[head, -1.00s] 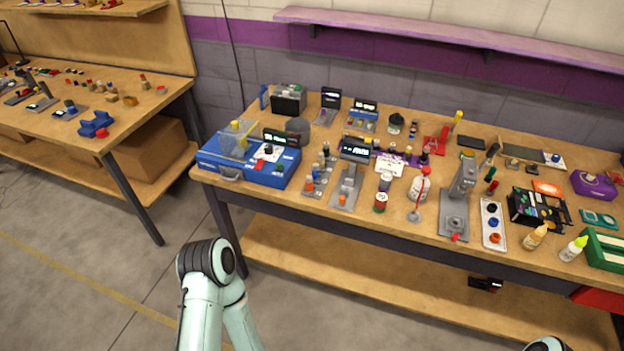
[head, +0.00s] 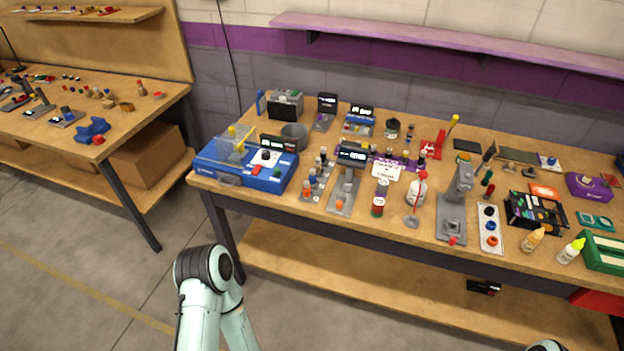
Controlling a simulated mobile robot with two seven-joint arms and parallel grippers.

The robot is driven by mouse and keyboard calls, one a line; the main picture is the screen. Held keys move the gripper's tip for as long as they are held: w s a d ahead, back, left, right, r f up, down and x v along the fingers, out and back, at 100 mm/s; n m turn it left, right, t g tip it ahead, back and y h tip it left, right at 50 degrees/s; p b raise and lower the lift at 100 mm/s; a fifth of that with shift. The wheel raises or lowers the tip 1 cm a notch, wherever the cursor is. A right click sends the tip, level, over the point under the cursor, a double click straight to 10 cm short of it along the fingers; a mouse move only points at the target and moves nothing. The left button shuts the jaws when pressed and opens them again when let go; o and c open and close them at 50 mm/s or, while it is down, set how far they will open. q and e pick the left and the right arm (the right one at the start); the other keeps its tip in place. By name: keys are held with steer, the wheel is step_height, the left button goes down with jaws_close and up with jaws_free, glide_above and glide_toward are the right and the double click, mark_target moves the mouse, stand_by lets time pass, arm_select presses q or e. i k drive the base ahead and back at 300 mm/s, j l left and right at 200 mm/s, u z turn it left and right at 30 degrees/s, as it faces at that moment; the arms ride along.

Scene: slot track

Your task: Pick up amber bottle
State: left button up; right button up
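The amber bottle (head: 533,240) stands upright near the front right edge of the workbench, with an orange-yellow body and a pale orange cap. A white bottle with a yellow-green cap (head: 571,251) stands just to its right. My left arm comes in low, in front of the bench, with only its links showing; its gripper is not visible. Only a small piece of my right arm shows at the bottom edge, below the amber bottle, and its gripper is out of view. Nothing touches the amber bottle.
The bench (head: 340,228) is crowded with devices. A green tray (head: 606,252) lies right of the bottles, a black organizer box (head: 536,211) behind them, and a white three-button panel (head: 490,229) to their left. A purple shelf (head: 450,42) hangs above. The floor in front is clear.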

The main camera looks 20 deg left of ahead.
mark_target(532, 240)
steer(key=z, duration=1.3)
